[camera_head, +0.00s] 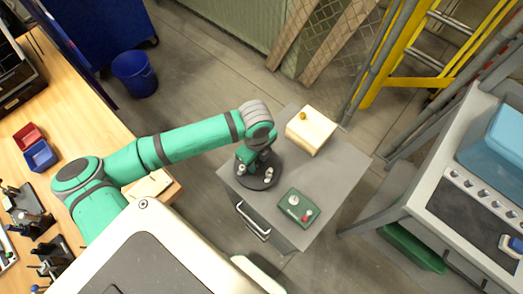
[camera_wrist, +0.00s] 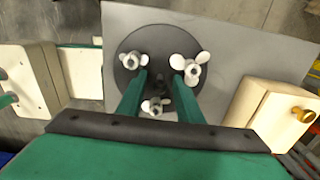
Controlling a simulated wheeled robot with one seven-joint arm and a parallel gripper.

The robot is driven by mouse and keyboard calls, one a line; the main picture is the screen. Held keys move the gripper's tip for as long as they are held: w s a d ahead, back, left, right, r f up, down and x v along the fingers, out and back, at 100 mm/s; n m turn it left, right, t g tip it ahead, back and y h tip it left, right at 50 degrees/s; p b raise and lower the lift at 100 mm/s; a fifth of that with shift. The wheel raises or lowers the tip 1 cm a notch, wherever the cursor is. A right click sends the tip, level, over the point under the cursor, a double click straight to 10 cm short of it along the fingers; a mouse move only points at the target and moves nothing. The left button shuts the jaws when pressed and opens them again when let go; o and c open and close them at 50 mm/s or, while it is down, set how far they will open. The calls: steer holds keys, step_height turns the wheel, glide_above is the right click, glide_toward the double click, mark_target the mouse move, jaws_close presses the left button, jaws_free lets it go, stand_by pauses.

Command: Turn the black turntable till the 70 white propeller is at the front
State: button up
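The black turntable (camera_head: 260,185) is a round disc on the grey cart top, partly hidden under my arm in the head view. In the wrist view the turntable (camera_wrist: 160,35) carries three white propellers: one at the left (camera_wrist: 132,62), one at the right (camera_wrist: 190,70) and one at the bottom (camera_wrist: 152,107). I cannot read any size marks, so I cannot tell which is the 70 one. My gripper (camera_wrist: 159,77) is over the disc, its two green fingers apart with a small dark central knob (camera_wrist: 161,80) between them. I cannot tell whether they touch anything.
The grey cart (camera_head: 335,165) also bears a cream box (camera_head: 311,131) with a yellow knob and a green box (camera_head: 298,207) with a red knob. A wooden bench (camera_head: 75,110) is at the left. A grey-topped unit (camera_head: 460,225) stands at the right.

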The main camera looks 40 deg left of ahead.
steer(key=shift+c, duration=0.4)
jaws_close()
steer(key=shift+m, duration=1.8)
steer(key=shift+m, duration=1.7)
steer(key=m, duration=0.3)
